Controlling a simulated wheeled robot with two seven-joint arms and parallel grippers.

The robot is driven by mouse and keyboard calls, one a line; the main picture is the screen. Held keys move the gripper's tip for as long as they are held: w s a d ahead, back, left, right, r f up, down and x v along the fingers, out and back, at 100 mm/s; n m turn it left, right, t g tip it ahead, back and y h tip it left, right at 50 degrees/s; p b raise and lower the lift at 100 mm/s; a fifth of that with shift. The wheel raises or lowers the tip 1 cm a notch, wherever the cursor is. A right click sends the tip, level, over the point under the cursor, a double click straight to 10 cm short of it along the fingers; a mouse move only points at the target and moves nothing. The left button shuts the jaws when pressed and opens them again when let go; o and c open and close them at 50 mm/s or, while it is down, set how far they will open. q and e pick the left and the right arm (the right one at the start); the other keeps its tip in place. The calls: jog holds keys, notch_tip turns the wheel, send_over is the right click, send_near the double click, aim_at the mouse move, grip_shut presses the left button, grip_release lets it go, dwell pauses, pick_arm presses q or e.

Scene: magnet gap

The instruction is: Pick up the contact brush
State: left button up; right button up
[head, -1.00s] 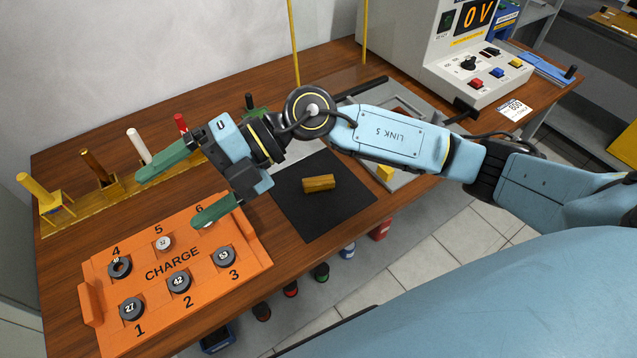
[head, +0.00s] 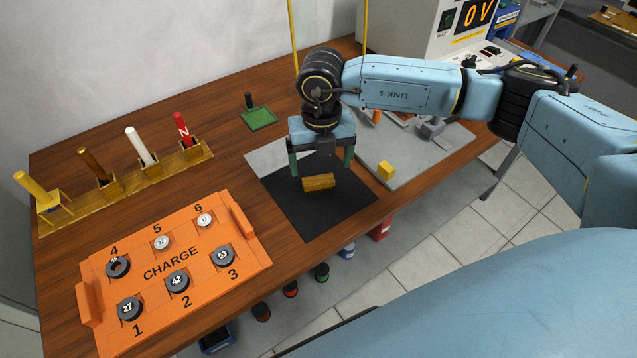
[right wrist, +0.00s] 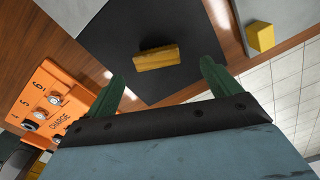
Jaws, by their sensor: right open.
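A gold-brown block (head: 318,183), which looks to be the contact brush, lies on a black mat (head: 305,215). It also shows in the right wrist view (right wrist: 158,57). My right gripper (head: 321,167) is open, with green fingers pointing down. It is above the mat, its fingers spread to either side of the block in the head view. In the right wrist view the block appears beyond and between the fingertips (right wrist: 163,72), not held. My left gripper is not in view.
An orange CHARGE tray (head: 172,262) with numbered discs is left of the mat. A rack (head: 120,182) of coloured rods stands behind it. A green pad (head: 258,118) with a black post lies farther back. A grey board (head: 400,165) with a yellow cube (head: 386,170) is to the right.

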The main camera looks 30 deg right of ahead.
aim_at(318, 179)
jog(key=f, duration=0.5)
jog(key=shift+a+f, duration=0.25)
jog(key=shift+f, duration=0.3)
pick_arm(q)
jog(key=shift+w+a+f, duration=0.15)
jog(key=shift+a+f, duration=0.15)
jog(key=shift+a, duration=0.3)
pick_arm(e)
jog(key=shift+c, duration=0.4)
jog(key=c, duration=1.1)
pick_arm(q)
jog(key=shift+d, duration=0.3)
pick_arm(e)
jog(key=shift+o, duration=0.2)
jog(key=shift+r, duration=0.1)
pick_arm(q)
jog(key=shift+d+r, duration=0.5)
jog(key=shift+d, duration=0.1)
pick_arm(e)
notch_tip(318, 179, up, 10)
jog(key=shift+f, duration=0.1)
